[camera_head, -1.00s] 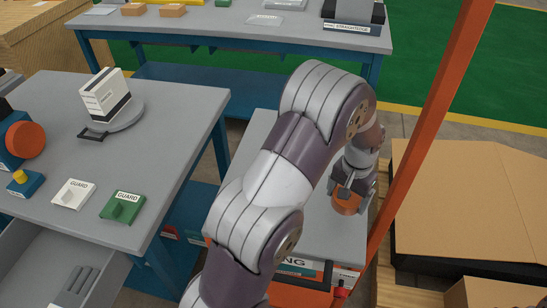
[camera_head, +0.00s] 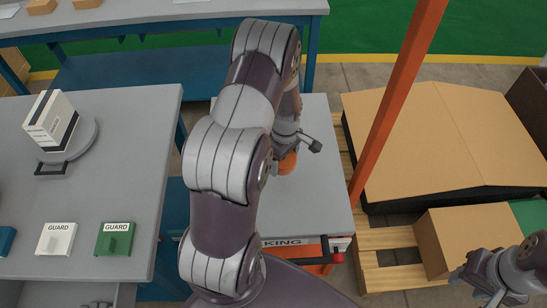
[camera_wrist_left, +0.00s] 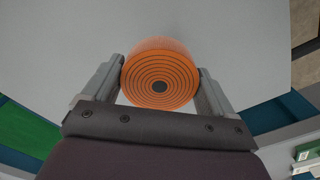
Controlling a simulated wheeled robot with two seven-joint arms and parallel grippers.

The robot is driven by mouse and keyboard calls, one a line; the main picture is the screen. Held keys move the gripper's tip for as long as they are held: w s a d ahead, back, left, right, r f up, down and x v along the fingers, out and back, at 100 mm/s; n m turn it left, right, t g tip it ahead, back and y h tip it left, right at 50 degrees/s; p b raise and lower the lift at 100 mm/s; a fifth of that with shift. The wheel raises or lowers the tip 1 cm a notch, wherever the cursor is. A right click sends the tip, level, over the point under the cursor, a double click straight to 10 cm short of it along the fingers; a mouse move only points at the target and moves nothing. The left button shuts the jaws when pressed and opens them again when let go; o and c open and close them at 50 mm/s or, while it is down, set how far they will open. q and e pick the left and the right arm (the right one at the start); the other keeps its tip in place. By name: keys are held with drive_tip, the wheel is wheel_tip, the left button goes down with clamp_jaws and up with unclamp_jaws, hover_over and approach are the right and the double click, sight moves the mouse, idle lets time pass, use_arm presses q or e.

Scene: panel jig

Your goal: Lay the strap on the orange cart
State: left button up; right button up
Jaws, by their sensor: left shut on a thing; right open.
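The strap is an orange coiled roll (camera_head: 287,164) with dark rings on its end face. My left gripper (camera_head: 300,146) is shut on it; in the left wrist view the roll (camera_wrist_left: 160,80) sits between the two fingers. The orange cart (camera_head: 318,205) has a grey top and an orange frame below. The roll is over the middle of that top; I cannot tell whether it touches it. My left arm hides the cart's left part. My right gripper (camera_head: 468,284) is open at the lower right, away from the cart.
An orange post (camera_head: 397,100) rises just right of the cart. A pallet (camera_head: 385,240) with cardboard boxes (camera_head: 460,140) lies beyond it. A grey table (camera_head: 100,190) on the left bears a white box (camera_head: 50,118) and GUARD blocks (camera_head: 115,240). The cart top around the roll looks bare.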

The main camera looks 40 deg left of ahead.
use_arm(q)
drive_tip(key=a+f, duration=0.1)
drive_tip(key=a, duration=0.1)
drive_tip(key=a+f, duration=0.1)
drive_tip(key=a, duration=0.1)
drive_tip(key=shift+w+f, duration=0.25)
drive_tip(key=shift+f, duration=0.1)
wheel_tip(320, 180, down, 3)
drive_tip(key=shift+r+p, duration=0.1)
drive_tip(key=shift+p, duration=0.2)
drive_tip(key=shift+f, duration=0.45)
drive_tip(key=shift+f, duration=0.15)
drive_tip(key=o, duration=0.9)
wheel_tip(320, 180, up, 12)
drive_tip(key=shift+r+b, duration=0.25)
drive_tip(key=shift+b, duration=0.15)
drive_tip(key=shift+d, duration=0.1)
